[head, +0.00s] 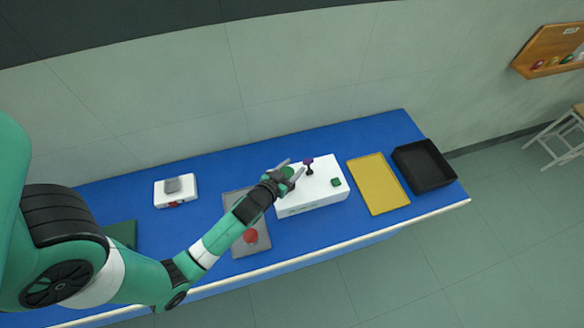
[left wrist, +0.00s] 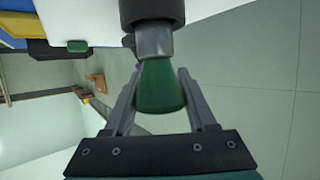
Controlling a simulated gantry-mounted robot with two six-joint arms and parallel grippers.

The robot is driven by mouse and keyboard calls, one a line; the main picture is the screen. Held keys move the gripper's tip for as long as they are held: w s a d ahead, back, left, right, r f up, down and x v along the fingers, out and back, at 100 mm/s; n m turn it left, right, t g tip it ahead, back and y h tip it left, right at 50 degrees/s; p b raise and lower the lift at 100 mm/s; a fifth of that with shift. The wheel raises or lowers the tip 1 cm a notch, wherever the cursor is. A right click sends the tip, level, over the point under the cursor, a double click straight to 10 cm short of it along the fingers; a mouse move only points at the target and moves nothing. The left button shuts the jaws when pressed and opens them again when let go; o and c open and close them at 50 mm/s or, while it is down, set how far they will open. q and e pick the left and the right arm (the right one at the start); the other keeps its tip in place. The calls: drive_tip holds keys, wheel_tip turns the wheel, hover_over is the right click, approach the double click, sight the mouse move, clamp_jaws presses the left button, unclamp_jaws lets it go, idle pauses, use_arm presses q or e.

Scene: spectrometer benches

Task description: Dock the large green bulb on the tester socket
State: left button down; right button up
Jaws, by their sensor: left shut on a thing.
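The large green bulb (left wrist: 160,88) is between the two fingers of my left gripper (left wrist: 160,112) in the left wrist view, and the gripper is shut on it. Its grey metal base (left wrist: 153,40) meets a black cylindrical socket (left wrist: 150,10). I cannot tell how deep it sits. In the head view my left gripper (head: 288,169) is at the back left corner of the white tester box (head: 312,198), with a little of the green bulb showing. The gripper hides the socket there. My right gripper is not in view.
The white box also carries a purple item on a black post (head: 308,164) and a green square (head: 336,182). A yellow tray (head: 377,183) and black bin (head: 424,166) stand to the right. A grey tray with a red bulb (head: 250,236) and a white device (head: 187,184) are left.

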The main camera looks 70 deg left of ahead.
use_arm(q)
drive_tip(key=shift+f+b, duration=0.55)
drive_tip(key=shift+f, duration=0.1)
idle(0.3)
drive_tip(key=c, duration=0.5)
unclamp_jaws()
drive_tip(key=shift+p+v, duration=0.6)
drive_tip(key=shift+v, duration=0.75)
drive_tip(key=shift+p+v, duration=0.35)
drive_tip(key=shift+v, duration=1.15)
drive_tip(key=v, duration=0.5)
drive_tip(key=shift+s+d+r, duration=0.1)
